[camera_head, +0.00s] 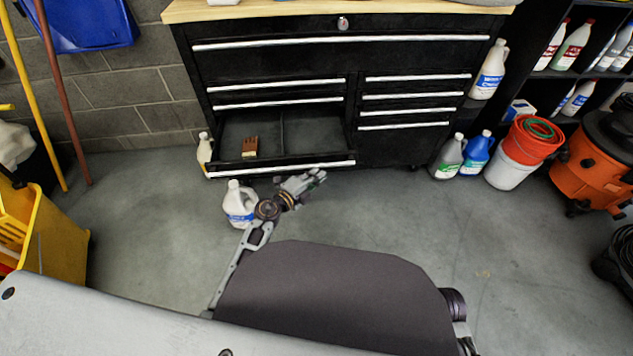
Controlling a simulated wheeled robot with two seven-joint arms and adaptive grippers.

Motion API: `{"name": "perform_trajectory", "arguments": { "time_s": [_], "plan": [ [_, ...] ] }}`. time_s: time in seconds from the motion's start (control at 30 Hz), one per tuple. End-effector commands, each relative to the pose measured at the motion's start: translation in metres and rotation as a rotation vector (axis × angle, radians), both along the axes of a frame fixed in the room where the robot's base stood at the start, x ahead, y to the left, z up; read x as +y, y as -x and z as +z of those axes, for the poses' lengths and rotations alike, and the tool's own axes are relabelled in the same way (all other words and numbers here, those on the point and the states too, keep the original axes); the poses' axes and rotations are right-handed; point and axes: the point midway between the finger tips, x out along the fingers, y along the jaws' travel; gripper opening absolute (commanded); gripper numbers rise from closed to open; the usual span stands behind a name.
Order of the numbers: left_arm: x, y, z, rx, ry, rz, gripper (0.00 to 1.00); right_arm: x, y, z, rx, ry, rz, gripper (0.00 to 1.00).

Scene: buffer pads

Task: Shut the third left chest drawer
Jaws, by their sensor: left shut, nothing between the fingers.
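The black tool chest (270,65) stands against the wall ahead. Its third left drawer (300,168) is pulled out, with a silver front edge and a divider inside. A brown brush (250,146) lies in the drawer's left part. The two left drawers above it look shut, as do the right-hand drawers. My left gripper (318,177) is shut and empty, just in front of the open drawer's front, right of its middle. I cannot tell whether it touches the drawer. My right gripper is not in view.
A white jug (239,204) stands on the floor beside my left arm, in front of the drawer. A yellow mop bucket (50,235) is at left. Bottles (476,153), red and white buckets (520,150) and an orange vacuum (590,160) stand at right.

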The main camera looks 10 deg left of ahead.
Motion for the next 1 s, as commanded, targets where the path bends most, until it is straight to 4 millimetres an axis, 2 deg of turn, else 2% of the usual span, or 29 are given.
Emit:
{"name": "perform_trajectory", "arguments": {
  "time_s": [0.17, 0.73, 1.0],
  "plan": [
    [0.002, -0.005, -0.001, 0.0, 0.001, 0.0, 0.0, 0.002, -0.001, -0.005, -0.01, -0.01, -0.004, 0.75],
    [0.003, -0.009, -0.001, 0.0, 0.0, 0.0, 0.0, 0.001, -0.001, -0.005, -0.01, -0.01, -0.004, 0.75],
    [0.008, -0.025, 0.0, 0.0, 0.0, 0.001, 0.0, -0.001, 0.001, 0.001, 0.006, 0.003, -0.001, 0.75]
  ]
}}
